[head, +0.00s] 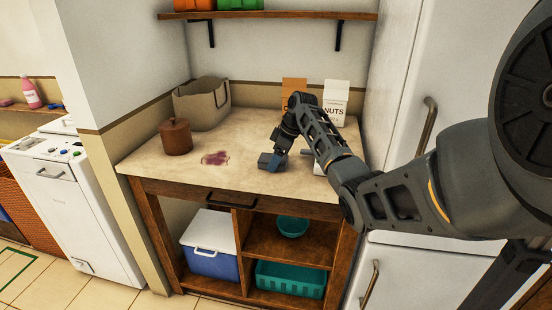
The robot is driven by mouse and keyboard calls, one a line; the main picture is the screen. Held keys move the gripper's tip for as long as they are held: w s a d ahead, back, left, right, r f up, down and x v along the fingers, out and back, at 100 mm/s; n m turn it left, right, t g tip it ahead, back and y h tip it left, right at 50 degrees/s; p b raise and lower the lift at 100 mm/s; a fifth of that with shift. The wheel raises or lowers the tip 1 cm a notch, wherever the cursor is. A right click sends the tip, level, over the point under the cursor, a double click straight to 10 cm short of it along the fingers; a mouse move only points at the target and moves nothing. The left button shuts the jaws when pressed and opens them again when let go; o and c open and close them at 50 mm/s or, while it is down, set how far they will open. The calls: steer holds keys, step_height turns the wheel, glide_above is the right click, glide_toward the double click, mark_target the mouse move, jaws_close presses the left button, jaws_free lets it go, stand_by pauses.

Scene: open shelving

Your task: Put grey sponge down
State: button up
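My arm reaches in from the right over the beige counter (220,137), with my gripper (277,158) low above its front middle. A small grey block, which looks like the grey sponge (265,160), is at the fingertips and appears held between them. It is at or just above the counter surface; I cannot tell if it touches. The fingers are small and partly hidden by the wrist. A purple-red stain (215,158) lies on the counter to the left of the sponge.
A brown lidded pot (176,137) and a grey-beige basket (202,106) stand at the left. A NUTS carton (336,100) and an orange-brown box (293,87) stand behind my arm; a white item (320,169) is partly hidden. The fridge (420,60) bounds the right side.

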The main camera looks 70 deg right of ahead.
steer(key=o, duration=0.3)
steer(key=v, duration=1.2)
steer(key=shift+r+b, duration=0.2)
steer(key=shift+b, duration=0.15)
